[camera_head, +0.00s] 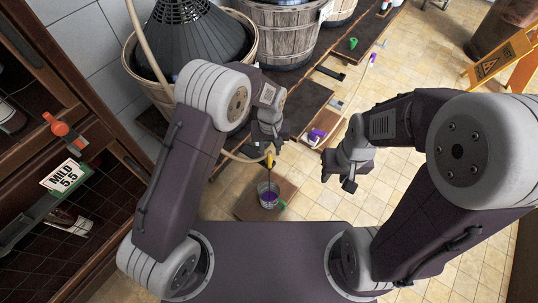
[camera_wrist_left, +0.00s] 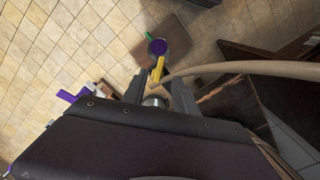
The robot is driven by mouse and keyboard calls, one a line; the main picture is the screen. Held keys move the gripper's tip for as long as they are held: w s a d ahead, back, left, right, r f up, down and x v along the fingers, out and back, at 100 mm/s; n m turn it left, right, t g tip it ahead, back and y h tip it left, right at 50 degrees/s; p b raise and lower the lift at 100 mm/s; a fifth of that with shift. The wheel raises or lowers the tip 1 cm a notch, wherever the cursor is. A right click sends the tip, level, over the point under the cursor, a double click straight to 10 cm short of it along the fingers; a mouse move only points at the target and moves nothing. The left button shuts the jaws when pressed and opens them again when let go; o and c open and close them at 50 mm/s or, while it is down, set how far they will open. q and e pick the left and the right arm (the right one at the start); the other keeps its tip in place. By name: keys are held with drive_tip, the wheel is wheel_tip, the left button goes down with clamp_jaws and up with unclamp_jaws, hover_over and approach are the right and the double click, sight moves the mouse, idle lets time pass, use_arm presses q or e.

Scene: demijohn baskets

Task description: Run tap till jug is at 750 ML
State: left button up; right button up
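The jug (camera_head: 268,196) is clear, holds purple liquid and has a green handle; it also shows in the left wrist view (camera_wrist_left: 158,46). Its graduation marks are too small to read. The yellow tap (camera_head: 270,160) on the end of a beige hose hangs above the jug. My left gripper (camera_head: 268,143) is at the tap. In the left wrist view its fingers lie either side of the tap's yellow part (camera_wrist_left: 157,70); whether they press on it is unclear. My right gripper (camera_head: 338,182) is open and empty, right of the jug.
The jug stands on a low brown board (camera_head: 248,205) on the tiled floor. A demijohn (camera_head: 190,45) in a wooden basket stands behind, with a barrel-like basket (camera_head: 283,38) beside it. A wine rack (camera_head: 40,130) stands left. A yellow warning sign (camera_head: 498,60) is far right.

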sight(270, 164)
use_arm(q)
wheel_tip(270, 164, down, 8)
drive_tip(key=shift+a+f+b, duration=0.1)
drive_tip(key=shift+b, duration=0.9)
clamp_jaws()
